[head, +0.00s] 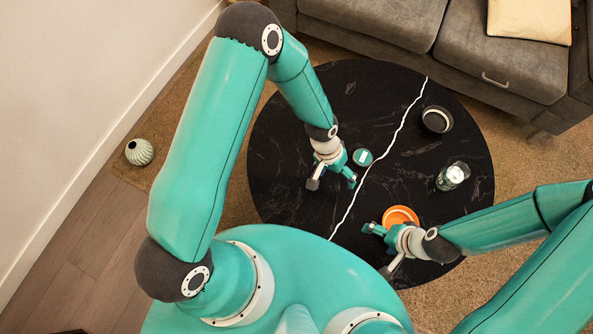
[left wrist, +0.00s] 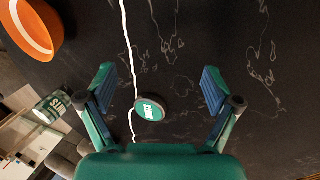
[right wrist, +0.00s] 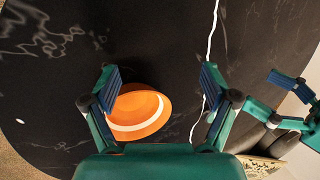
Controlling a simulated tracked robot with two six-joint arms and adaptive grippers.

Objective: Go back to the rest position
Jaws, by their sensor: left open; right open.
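My left gripper (head: 333,184) is open and empty above the round black table (head: 290,120). A small green round tin or lid (head: 362,157) lies just beside it; in the left wrist view the tin (left wrist: 150,108) shows between the spread fingers (left wrist: 157,85), apart from both. My right gripper (head: 378,250) is open and empty over the table's near right part. An orange bowl (head: 400,216) with a white band is close to it; in the right wrist view the bowl (right wrist: 138,112) shows between and beyond the open fingers (right wrist: 159,80), nearer the left one.
A dark bowl or cup (head: 437,119) and a green-and-white can (head: 453,176) stand on the table's right side. A white line (head: 400,125) crosses the tabletop. A grey sofa (head: 470,60) stands behind; a ribbed vase (head: 139,152) is on the floor at left by the wall.

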